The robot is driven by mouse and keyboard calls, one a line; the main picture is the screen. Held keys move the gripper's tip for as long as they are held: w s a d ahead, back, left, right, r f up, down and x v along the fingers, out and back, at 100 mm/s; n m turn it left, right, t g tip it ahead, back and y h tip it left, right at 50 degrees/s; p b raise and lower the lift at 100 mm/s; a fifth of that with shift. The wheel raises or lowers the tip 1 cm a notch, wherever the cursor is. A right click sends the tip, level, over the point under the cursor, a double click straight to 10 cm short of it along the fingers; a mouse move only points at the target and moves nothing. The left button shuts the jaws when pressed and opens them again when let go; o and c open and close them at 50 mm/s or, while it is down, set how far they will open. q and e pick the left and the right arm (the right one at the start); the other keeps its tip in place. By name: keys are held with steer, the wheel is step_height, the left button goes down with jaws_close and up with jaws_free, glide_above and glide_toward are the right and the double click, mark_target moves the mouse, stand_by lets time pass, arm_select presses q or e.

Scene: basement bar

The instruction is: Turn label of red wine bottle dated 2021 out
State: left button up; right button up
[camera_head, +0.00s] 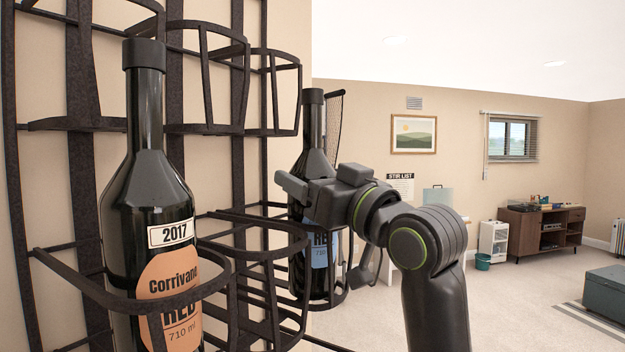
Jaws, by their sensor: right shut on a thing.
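A dark wine bottle with a blue label (319,258) stands in a far ring of the black wall rack (255,258). Part of the word "RED" shows on its label, which faces partly toward me. My right gripper (303,190) is shut on this bottle at its upper body, and the gripper hides any date there. A nearer dark bottle with an orange label (168,285) stands upright in the left ring. Its label reads "2017", "Corrivano", "RED" and "710 ml". My left gripper is not in view.
The rack's empty rings lie between the two bottles and above them. The rack is on a beige wall at the left. Further back are a framed picture (413,134), a wooden cabinet (526,229), a white drawer unit (493,241) and open carpet.

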steer(key=shift+n+g+y+p, duration=0.15)
steer(key=shift+n+g+y, duration=0.75)
steer(key=shift+g, duration=0.65)
steer(key=shift+n+g+y+p, duration=0.15)
steer(key=shift+n+g+y, duration=0.8)
steer(key=shift+g, duration=0.65)
steer(key=shift+n+g+y+p, duration=0.15)
steer(key=shift+n+g+y, duration=0.75)
steer(key=shift+g, duration=0.65)
steer(key=o, duration=0.8)
steer(key=shift+d, duration=0.1)
steer(key=s+d+b, duration=0.2)
steer(key=s+d, duration=0.1)
steer(key=d, duration=0.8)
